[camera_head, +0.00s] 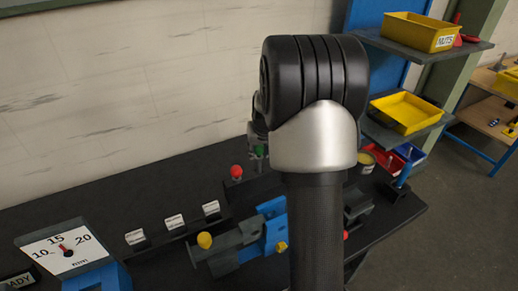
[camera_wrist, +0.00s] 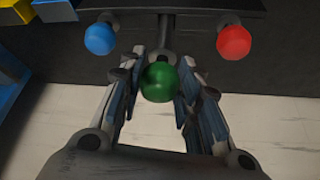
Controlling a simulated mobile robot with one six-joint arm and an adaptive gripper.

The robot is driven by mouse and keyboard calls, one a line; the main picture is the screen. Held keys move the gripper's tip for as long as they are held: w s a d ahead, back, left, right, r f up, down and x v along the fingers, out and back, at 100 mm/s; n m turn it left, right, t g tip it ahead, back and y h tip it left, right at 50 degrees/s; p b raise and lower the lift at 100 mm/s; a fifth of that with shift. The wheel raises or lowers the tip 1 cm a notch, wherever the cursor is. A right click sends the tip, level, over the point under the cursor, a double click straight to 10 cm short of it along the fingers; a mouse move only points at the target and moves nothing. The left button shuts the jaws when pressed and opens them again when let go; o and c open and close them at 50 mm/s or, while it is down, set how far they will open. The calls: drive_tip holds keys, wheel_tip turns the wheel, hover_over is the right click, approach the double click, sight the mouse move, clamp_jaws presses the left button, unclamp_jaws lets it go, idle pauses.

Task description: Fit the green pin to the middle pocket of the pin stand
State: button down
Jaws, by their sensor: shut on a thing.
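The green pin (camera_wrist: 159,83) shows its round green head in the wrist view, between the two fingers of my gripper (camera_wrist: 160,68). My gripper is shut on it. A grey shank runs from the head towards the middle of the dark pin stand (camera_wrist: 195,9). I cannot tell whether its end is seated in the pocket or just above it. A blue-headed pin (camera_wrist: 100,39) stands left of it and a red-headed pin (camera_wrist: 234,42) right of it. In the head view the red pin (camera_head: 236,172) and part of the green head (camera_head: 259,150) show; my arm hides the rest.
A blue and grey fixture (camera_head: 262,232) with yellow knobs stands in front of the stand. White label cards (camera_head: 174,222) and a dial gauge (camera_head: 65,250) are at left. Shelves with yellow bins (camera_head: 405,112) stand at right. The wall is close behind.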

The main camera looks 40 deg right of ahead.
sight(259, 162)
drive_tip(key=shift+f+b, duration=2.45)
drive_tip(key=shift+f, duration=0.8)
drive_tip(key=c, duration=1.1)
unclamp_jaws()
drive_tip(key=v, duration=1.2)
